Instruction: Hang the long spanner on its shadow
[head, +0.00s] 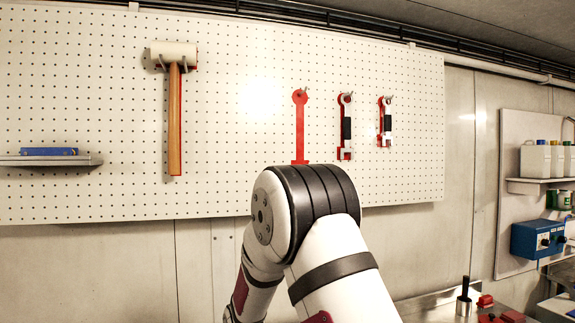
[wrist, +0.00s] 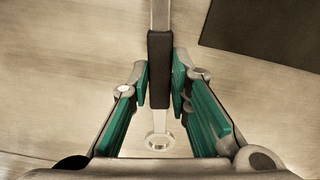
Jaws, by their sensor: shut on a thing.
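The long spanner (wrist: 159,70) shows in the wrist view, with a dark grip on its shaft and a ring end pointing toward the bottom of the picture. My gripper (wrist: 161,85) is shut on the dark grip, with a green pad on each side. The spanner's other end runs out of the top of the wrist view. In the head view a bare red spanner shadow (head: 299,128) with a peg at its top is on the white pegboard (head: 230,130). My arm covers the area just below it. The gripper and held spanner are hidden in the head view.
Two shorter spanners, a middle one (head: 346,128) and a small one (head: 387,124), hang right of the bare shadow. A mallet (head: 174,110) hangs to the left. A small shelf (head: 50,160) holds a blue item. A bench with tools (head: 465,300) is at lower right.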

